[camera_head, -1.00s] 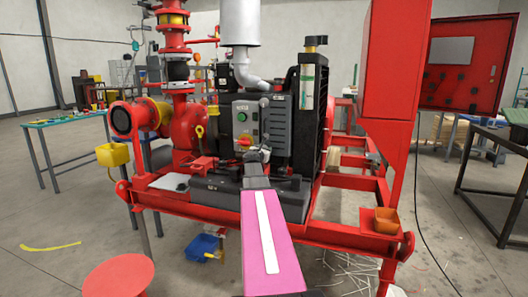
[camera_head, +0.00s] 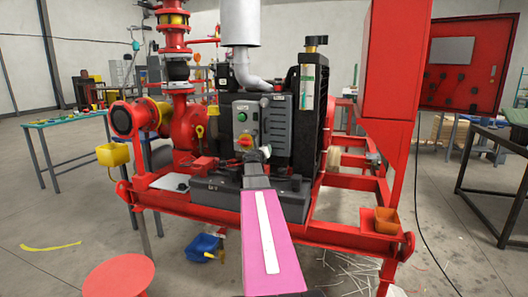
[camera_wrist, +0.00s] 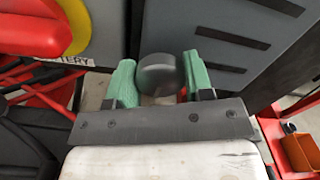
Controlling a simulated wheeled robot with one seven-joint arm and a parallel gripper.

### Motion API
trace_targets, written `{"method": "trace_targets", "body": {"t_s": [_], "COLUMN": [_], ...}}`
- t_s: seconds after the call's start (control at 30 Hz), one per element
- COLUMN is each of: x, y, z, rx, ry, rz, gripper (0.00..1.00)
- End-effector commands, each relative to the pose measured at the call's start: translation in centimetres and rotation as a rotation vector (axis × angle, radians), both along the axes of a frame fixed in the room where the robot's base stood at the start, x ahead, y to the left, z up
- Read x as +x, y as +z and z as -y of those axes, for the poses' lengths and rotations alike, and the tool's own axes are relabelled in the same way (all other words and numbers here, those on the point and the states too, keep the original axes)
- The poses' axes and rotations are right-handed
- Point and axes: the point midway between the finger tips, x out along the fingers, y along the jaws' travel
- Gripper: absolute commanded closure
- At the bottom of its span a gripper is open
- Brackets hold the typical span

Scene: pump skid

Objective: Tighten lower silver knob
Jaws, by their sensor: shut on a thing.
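The lower silver knob (camera_wrist: 160,74) is a round, dark grey metal knob in the wrist view, on the grey control box. My gripper (camera_wrist: 162,80) is shut on it, with one green fingertip on each side. In the head view my gripper (camera_head: 264,152) is at the lower right of the control box (camera_head: 272,122), and it hides the knob there. My pink arm link reaches up to it from the bottom of the picture.
A red and yellow rotary switch (camera_head: 245,141) is just left of my gripper; it also shows large in the wrist view (camera_wrist: 35,25). A black battery (camera_head: 222,190) is below. An orange bin (camera_head: 386,221) sits on the red skid frame (camera_head: 340,236) at right.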

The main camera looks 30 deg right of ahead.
Motion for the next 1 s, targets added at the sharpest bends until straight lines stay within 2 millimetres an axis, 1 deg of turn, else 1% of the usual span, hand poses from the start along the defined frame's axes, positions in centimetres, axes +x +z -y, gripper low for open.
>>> {"method": "trace_targets", "body": {"t_s": [0.37,0.4,0.43,0.47,0.8,1.0], "x": [-0.1,-0.1,-0.1,-0.1,-0.1,-1.2], "y": [-0.1,-0.1,-0.1,-0.1,0.0,0.0], "z": [0.0,0.0,0.0,0.0,-0.1,-1.4], "rx": [-0.002,-0.001,-0.001,-0.001,-0.002,-0.002], "ry": [-0.001,0.000,0.000,0.000,0.000,0.001], "rz": [-0.003,-0.003,-0.003,-0.003,-0.002,-0.003], "gripper": [0.76,0.43,0.33,0.27,0.27,0.27]}}
